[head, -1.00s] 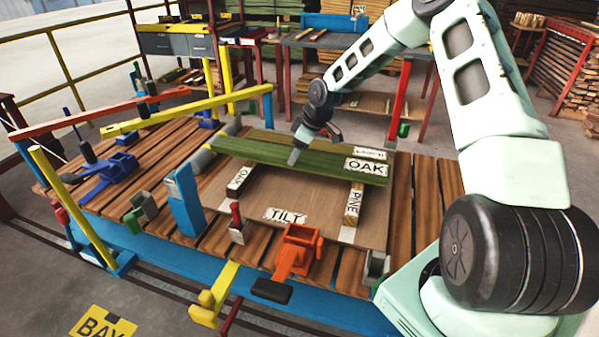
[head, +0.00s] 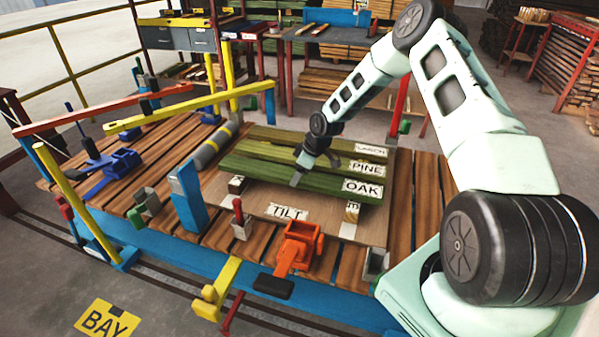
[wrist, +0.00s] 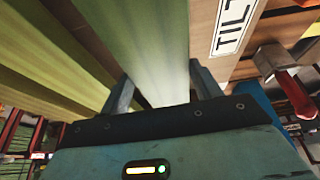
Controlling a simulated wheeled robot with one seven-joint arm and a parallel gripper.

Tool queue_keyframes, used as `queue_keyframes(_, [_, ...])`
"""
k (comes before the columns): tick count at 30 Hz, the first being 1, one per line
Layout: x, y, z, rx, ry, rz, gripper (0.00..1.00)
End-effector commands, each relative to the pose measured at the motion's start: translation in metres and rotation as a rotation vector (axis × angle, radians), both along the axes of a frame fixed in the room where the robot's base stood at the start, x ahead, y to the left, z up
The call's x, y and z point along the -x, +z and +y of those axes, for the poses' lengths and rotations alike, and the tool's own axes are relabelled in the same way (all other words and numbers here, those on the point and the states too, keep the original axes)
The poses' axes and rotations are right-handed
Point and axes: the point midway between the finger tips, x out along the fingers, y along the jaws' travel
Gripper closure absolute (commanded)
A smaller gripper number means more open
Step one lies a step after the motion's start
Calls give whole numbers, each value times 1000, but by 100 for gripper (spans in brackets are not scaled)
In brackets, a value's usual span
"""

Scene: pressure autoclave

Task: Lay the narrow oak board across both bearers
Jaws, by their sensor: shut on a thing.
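The green-tinted board marked OAK (head: 325,183) lies level in the head view, nearest the front of three labelled boards. My gripper (head: 297,179) is shut on it near its middle. In the wrist view the fingers (wrist: 163,95) stand on either side of the board (wrist: 140,35). The left bearer (head: 236,185) and right bearer (head: 352,212) show only at their front ends. The oak board spans above both; I cannot tell whether it touches them.
The PINE board (head: 335,164) and a third labelled board (head: 290,138) lie behind the oak one. A TILT label (head: 288,212) is on the brown panel in front. An orange clamp (head: 299,248), a red-handled clamp (head: 239,218) and a blue post (head: 186,197) stand near the front edge.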

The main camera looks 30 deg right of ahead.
Motion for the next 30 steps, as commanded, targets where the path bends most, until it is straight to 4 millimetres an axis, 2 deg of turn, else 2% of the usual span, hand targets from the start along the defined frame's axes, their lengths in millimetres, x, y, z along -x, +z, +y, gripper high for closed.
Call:
queue_keyframes(5, [-1,-3,0,-1,0,-2,84])
queue_keyframes(6, [0,-4,0,-1,0,1,31])
queue_keyframes(8, [0,-3,0,-1,0,1,15])
queue_keyframes(16, [0,-3,0,-1,0,1,15])
queue_keyframes(20, [1,4,-1,0,-1,0,15])
queue_keyframes(23, [5,17,-5,0,0,-1,15])
queue_keyframes(30, [21,65,-18,1,-2,-2,15])
